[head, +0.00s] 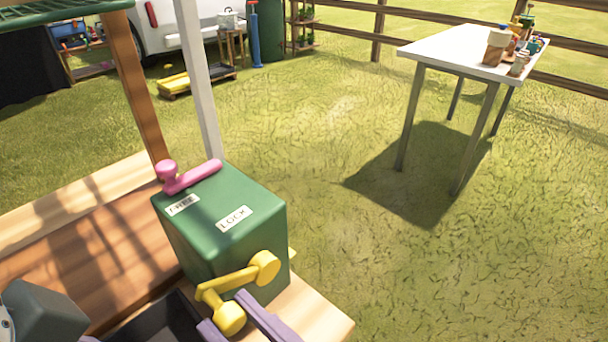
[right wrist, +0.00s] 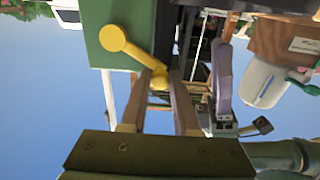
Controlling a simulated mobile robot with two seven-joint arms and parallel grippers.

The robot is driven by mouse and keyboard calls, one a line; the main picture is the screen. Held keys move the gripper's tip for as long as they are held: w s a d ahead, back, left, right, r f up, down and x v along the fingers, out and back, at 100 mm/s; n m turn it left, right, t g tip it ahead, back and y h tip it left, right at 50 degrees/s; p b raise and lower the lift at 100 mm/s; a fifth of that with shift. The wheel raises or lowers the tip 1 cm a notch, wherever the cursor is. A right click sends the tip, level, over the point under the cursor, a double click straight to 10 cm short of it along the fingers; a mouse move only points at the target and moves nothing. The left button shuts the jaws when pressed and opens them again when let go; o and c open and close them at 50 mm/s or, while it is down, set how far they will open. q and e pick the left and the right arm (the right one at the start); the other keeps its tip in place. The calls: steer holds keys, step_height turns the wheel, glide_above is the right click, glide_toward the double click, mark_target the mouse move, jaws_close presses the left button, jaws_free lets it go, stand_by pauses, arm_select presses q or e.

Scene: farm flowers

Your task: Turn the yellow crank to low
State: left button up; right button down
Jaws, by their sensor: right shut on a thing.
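A green box (head: 225,220) stands on a wooden bench, with FREE and LOCK labels and a pink lever (head: 192,178) on top. The yellow crank (head: 240,281) is on its front face; its hub is at the right and its arm slopes down left to a round knob. My right gripper (head: 233,312) is shut on the crank's knob, one purple finger on each side. The right wrist view also shows the crank (right wrist: 135,55) and the gripper's fingertips (right wrist: 165,73) at the knob. A purple finger-like part (right wrist: 222,80), probably of my left gripper, shows there too. No LOW label is readable.
The wooden bench (head: 120,235) runs left of the box, with a wooden post (head: 135,85) and a pale post (head: 198,85) behind it. A white table (head: 450,48) with several small items stands apart at the back right. Open grass lies between.

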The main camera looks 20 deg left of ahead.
arm_select(q)
steer(key=shift+d+f, duration=0.1)
arm_select(e)
steer(key=shift+f, duration=0.15)
steer(key=shift+f, duration=0.1)
arm_select(q)
step_height(320, 180, down, 2)
steer(key=b, duration=0.2)
steer(key=shift+f+b, duration=0.2)
steer(key=shift+b, duration=0.1)
arm_select(e)
steer(key=f+n, duration=0.2)
steer(key=n, duration=0.1)
steer(key=shift+s+a+n, duration=0.15)
steer(key=shift+s+n, duration=0.15)
steer(key=shift+s, duration=0.1)
arm_select(q)
steer(key=shift+f+b, duration=1.05)
arm_select(e)
steer(key=shift+f+n, duration=0.95)
steer(key=shift+n, duration=0.65)
arm_select(q)
steer(key=shift+c, duration=0.2)
